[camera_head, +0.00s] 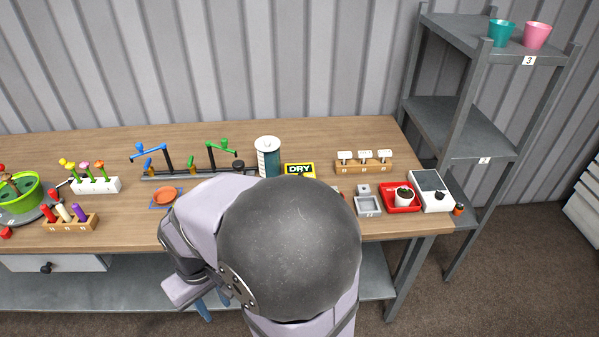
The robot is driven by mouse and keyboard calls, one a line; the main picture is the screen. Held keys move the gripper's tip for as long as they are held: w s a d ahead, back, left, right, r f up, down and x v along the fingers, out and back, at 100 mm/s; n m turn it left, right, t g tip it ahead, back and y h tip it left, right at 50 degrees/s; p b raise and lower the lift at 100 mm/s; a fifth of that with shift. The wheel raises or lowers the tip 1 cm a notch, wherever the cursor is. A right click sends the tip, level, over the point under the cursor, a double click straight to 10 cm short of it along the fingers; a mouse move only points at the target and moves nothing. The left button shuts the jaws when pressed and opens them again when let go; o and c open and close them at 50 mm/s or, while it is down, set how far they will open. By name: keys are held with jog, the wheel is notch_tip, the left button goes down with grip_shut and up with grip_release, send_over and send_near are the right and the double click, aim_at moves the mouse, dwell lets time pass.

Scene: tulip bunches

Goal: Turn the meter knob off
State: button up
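A yellow-framed meter with a display reading DRY (300,170) stands on the table, just right of the teal cylinder. My arm covers the area in front of it, and I cannot make out a knob on it. A white box with a dark round knob (440,196) sits at the table's right end. I cannot tell whether this belongs to the meter. I see nothing held.
A red tray (388,198) with a small pot and a grey square tray (367,208) lie right of my arm. A wooden block with white tags (362,167) stands behind. A teal cylinder (268,158) and a rail with blue and green levers stand left.

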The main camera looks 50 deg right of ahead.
jog(key=w+d+r+m+t+h, duration=0.15)
jog(key=w+d+m, duration=0.55)
jog(key=w+d, duration=1.4)
jog(key=s+d+f+m+h, duration=0.1)
jog(key=d+m, duration=0.2)
jog(key=d, duration=1)
jog(key=s+d+f+m+h, duration=0.1)
jog(key=d+m, duration=0.3)
jog(key=d, duration=0.9)
jog(key=shift+d+h, duration=0.15)
jog(key=shift+h, duration=0.2)
jog(key=shift+g, duration=0.25)
jog(key=shift+p+x, duration=1.25)
jog(key=shift+x, duration=2.3)
jog(key=shift+w, duration=0.1)
